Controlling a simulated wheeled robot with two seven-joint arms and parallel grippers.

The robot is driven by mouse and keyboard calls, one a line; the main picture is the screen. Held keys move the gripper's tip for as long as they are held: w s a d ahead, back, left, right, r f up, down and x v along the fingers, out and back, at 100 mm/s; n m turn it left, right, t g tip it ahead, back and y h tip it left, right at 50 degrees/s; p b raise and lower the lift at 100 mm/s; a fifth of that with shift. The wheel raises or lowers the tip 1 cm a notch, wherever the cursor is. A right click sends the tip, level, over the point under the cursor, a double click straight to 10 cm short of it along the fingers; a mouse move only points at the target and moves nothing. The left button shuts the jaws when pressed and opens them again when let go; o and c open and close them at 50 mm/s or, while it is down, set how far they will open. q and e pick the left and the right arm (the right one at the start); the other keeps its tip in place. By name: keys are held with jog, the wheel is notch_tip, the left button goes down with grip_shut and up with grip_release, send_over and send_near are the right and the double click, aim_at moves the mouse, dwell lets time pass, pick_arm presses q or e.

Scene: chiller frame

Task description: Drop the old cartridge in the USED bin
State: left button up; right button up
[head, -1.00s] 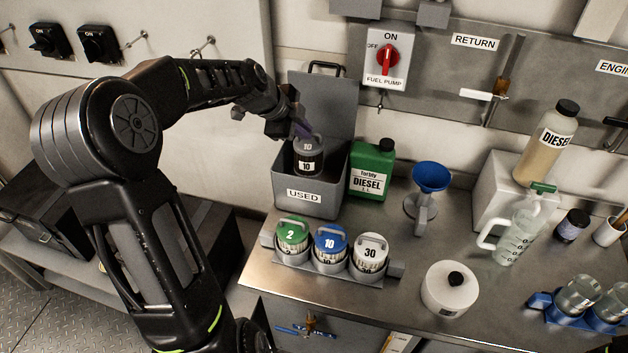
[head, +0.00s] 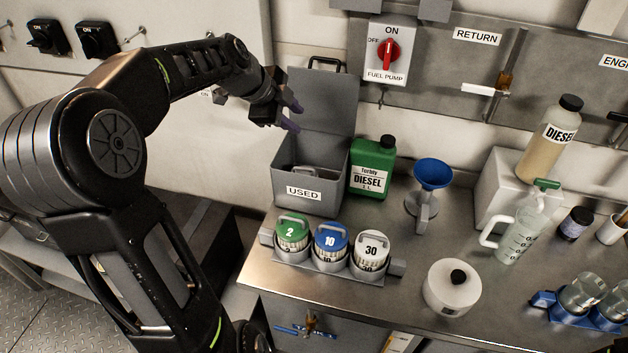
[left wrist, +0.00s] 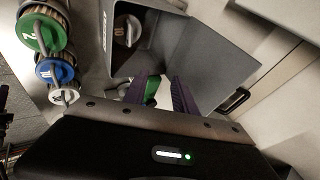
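The grey USED bin (head: 308,194) stands at the back left of the counter with its lid raised. The old cartridge, dark grey with a handle, lies inside the bin; only its top shows in the head view (head: 304,170), and it also shows in the left wrist view (left wrist: 127,31). My left gripper (head: 294,116) is above the bin in front of the raised lid, apart from the cartridge. Its purple fingers (left wrist: 160,95) are spread with nothing between them. My right gripper is not in view.
A green diesel jug (head: 371,168) stands right of the bin. A rack (head: 325,265) in front holds green, blue and white cartridges. A blue funnel (head: 432,175), a white round container (head: 452,288) and a measuring jug (head: 520,236) stand further right.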

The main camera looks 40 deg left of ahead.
pick_arm(q)
jog(key=v, duration=0.2)
jog(key=shift+s+r, duration=0.15)
jog(key=shift+r, duration=0.05)
dwell(0.8)
